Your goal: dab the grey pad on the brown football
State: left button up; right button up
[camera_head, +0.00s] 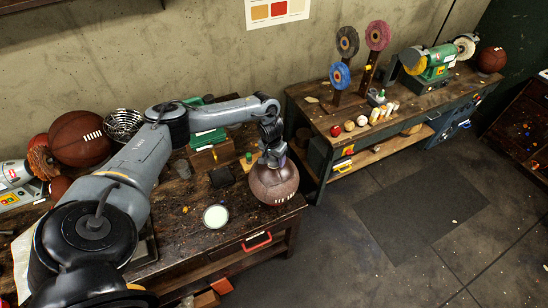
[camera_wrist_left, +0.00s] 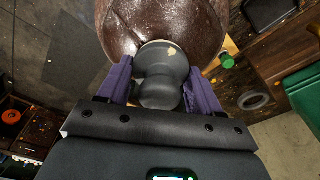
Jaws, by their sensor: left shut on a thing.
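The brown football (camera_head: 275,187), a dark glossy leather ball with white laces, sits near the right end of the left bench. My left gripper (camera_head: 272,154) is right above it, pointing down. In the left wrist view, its purple fingers are shut on the grey pad (camera_wrist_left: 160,82), by its rounded dark grey knob. The pad's pale rim lies against the leather of the football (camera_wrist_left: 150,18) or very close to it; I cannot tell if they touch. The pad's underside is hidden. My right gripper is not in view.
A round dish (camera_head: 215,217) with pale contents is on the bench left of the football. A dark square block (camera_head: 221,177) and a green-topped bottle (camera_wrist_left: 226,60) are nearby. A second bench (camera_head: 395,105) holds polishing wheels.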

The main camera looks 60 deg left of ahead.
pick_arm(q)
jog(key=shift+p, duration=0.65)
dwell(1.8)
jog(key=shift+s, duration=0.1)
dwell(0.7)
jog(key=shift+p, duration=0.6)
dwell(0.4)
jog(key=shift+r, duration=0.1)
notch_tip(320, 180, up, 2)
jog(key=shift+r+p, duration=0.25)
jog(key=shift+p, duration=1)
jog(key=shift+r, duration=2.15)
